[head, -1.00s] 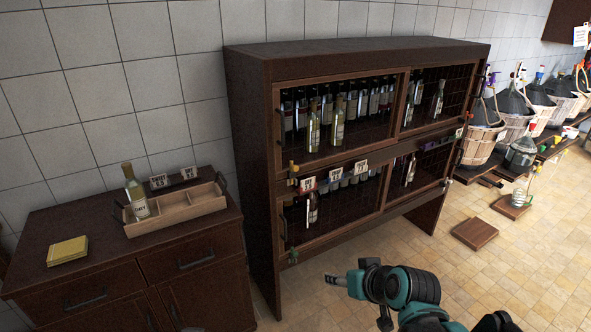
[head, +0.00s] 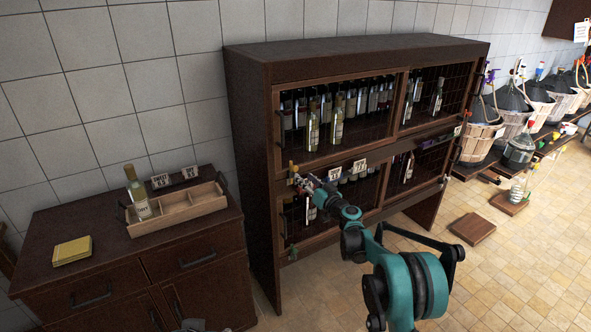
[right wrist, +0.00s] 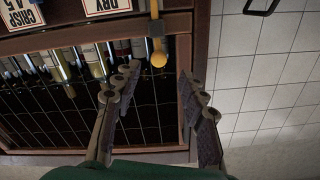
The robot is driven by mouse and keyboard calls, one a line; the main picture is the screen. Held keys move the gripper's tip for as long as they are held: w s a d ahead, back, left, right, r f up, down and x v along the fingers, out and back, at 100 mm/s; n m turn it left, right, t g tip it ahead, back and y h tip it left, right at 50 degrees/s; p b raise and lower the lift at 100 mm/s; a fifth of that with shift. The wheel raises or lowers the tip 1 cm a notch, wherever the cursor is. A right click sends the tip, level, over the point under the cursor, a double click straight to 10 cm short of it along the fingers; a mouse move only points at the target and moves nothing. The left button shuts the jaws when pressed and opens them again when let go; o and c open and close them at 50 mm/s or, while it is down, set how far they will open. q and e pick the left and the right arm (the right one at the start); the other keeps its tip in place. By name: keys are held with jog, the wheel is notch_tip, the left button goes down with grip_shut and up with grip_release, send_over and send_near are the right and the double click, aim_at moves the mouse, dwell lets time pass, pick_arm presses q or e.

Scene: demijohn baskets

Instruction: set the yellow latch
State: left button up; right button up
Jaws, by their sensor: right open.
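The yellow latch (head: 293,170) sits on the left frame post of the wine cabinet (head: 262,120), at the level of the middle rail. In the right wrist view the yellow latch (right wrist: 158,56) shows as a rounded knob with a strip running up from it. My right gripper (head: 303,181) is at the cabinet front, just right of and below the latch in the head view. In the right wrist view its fingers (right wrist: 158,74) are spread and empty, with the knob in line with the gap, just beyond the tips. Contact is not seen. My left gripper is not in view.
A green latch (head: 292,252) sits lower on the same post. Price signs (head: 359,167) stand along the middle rail, close to my right gripper. Bottles fill the shelves behind mesh doors. A sideboard (head: 110,230) with a bottle tray (head: 180,224) stands left.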

aim_at(296, 170)
jog(key=x, duration=0.2)
jog(key=b+x, duration=0.1)
jog(key=x, duration=0.1)
jog(key=b+x, duration=0.1)
jog(key=x, duration=0.1)
jog(key=shift+w+a+f, duration=0.15)
jog(key=shift+w+f, duration=0.1)
jog(key=shift+w, duration=0.15)
jog(key=shift+w+a+r, duration=0.1)
jog(key=shift+w+a, duration=0.2)
jog(key=shift+w, duration=0.2)
jog(key=shift+r, duration=0.1)
grip_shut()
